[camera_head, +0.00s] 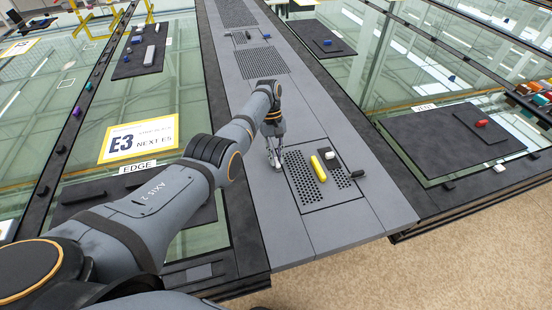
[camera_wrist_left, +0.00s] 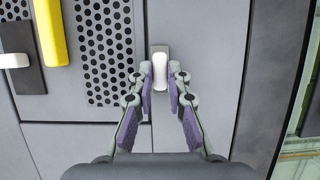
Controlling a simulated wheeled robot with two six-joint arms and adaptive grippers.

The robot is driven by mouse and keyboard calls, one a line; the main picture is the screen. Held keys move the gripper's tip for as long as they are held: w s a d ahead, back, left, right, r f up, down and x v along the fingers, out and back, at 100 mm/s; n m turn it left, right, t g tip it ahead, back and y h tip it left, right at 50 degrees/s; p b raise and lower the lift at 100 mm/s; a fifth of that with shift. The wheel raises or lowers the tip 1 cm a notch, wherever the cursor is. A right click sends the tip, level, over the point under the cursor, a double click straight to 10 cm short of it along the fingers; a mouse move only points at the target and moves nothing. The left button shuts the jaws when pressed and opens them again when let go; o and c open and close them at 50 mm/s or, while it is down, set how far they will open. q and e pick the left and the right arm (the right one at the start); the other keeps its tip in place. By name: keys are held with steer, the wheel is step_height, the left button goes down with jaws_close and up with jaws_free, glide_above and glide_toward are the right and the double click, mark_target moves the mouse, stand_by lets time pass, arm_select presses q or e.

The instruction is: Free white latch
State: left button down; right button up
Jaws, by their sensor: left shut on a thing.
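The white latch (camera_wrist_left: 160,72) is a small upright white piece on a short grey plate, beside a perforated panel (camera_wrist_left: 106,45) in the left wrist view. My left gripper (camera_wrist_left: 160,75) has its two fingertips on either side of the latch and is shut on it. In the head view my left gripper (camera_head: 275,162) reaches down to the grey walkway at the left edge of the perforated panel; the latch is hard to make out there. My right gripper is in neither view.
A yellow bar (camera_head: 319,168) and a white block (camera_head: 329,155) on a dark strip stand on the panel, right of my gripper. Glass panes flank the walkway (camera_head: 370,215). A dark tray with a red piece (camera_head: 481,123) lies at the right.

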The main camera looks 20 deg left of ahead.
arm_select(q)
steer(key=shift+w+r, duration=0.1)
steer(key=shift+r, duration=0.05)
steer(key=c, duration=1.3)
jaws_free()
